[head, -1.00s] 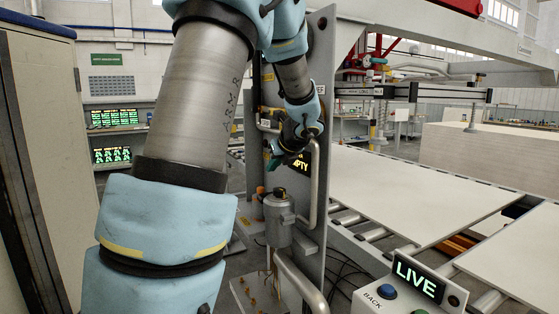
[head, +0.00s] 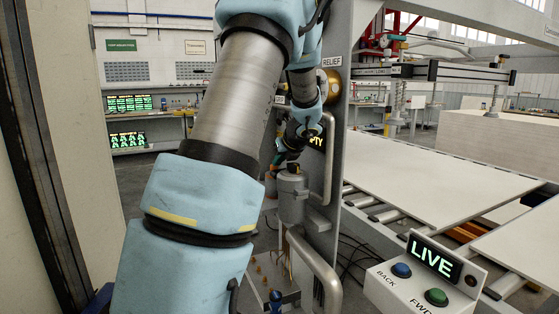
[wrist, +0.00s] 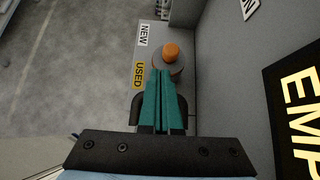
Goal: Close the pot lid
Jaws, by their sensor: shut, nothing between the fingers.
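A grey metal pot (head: 292,198) stands on a bracket at the front of the grey upright panel in the head view. Its top is partly hidden by my gripper (head: 283,160), and I cannot tell how its lid stands. In the wrist view my gripper (wrist: 164,75) has its teal fingers together with nothing between them. The fingertips overlap a grey round piece with an orange knob (wrist: 171,50), beyond them on a ledge. I cannot tell whether they touch it.
The ledge carries NEW (wrist: 143,35) and USED (wrist: 138,75) labels. A lit sign (wrist: 300,105) is on the panel at right. A bent pipe handle (head: 328,160) stands beside the pot. A control box (head: 420,280) with LIVE display and a roller conveyor with boards (head: 430,180) lie to the right.

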